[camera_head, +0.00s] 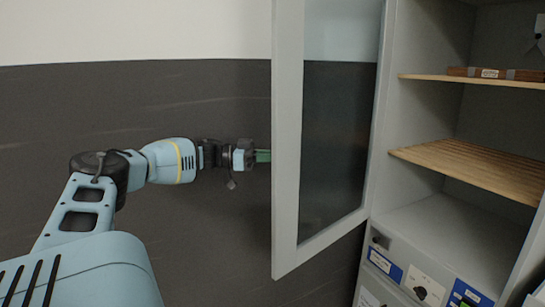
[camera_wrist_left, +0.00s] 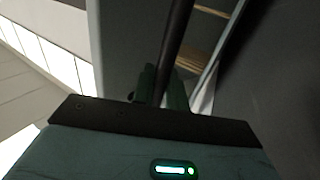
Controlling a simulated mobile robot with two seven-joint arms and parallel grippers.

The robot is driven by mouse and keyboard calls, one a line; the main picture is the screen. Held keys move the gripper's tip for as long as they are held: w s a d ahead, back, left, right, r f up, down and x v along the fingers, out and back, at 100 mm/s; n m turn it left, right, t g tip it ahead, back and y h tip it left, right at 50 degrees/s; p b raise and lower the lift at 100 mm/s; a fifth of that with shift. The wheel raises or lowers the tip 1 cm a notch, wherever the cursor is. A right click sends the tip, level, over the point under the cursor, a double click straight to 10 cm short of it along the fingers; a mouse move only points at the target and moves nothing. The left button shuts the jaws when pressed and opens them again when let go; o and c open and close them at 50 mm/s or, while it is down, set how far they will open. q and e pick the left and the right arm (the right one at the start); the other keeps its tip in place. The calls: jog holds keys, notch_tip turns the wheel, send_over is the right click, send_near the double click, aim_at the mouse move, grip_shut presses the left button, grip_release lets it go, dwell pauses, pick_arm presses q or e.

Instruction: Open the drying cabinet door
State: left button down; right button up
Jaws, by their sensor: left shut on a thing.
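The drying cabinet door (camera_head: 288,150), a pale grey frame around a tinted glass pane, stands swung wide open to the left of the cabinet (camera_head: 385,130). My left gripper (camera_head: 264,156) reaches in from the left, and its fingertips pass behind the door's free edge. In the left wrist view its green fingers (camera_wrist_left: 160,88) are shut on a dark bar, the door handle (camera_wrist_left: 178,38). The head view hides the handle behind the door frame. My right gripper is not in view.
Inside the cabinet are slatted wooden shelves (camera_head: 470,165), with a brown bundle (camera_head: 495,73) on the upper one. A control panel with a knob (camera_head: 421,292) and blue labels is below. A dark and white wall (camera_head: 130,90) stands behind my left arm.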

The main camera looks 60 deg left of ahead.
pick_arm(q)
jog(key=c, duration=1.5)
grip_release()
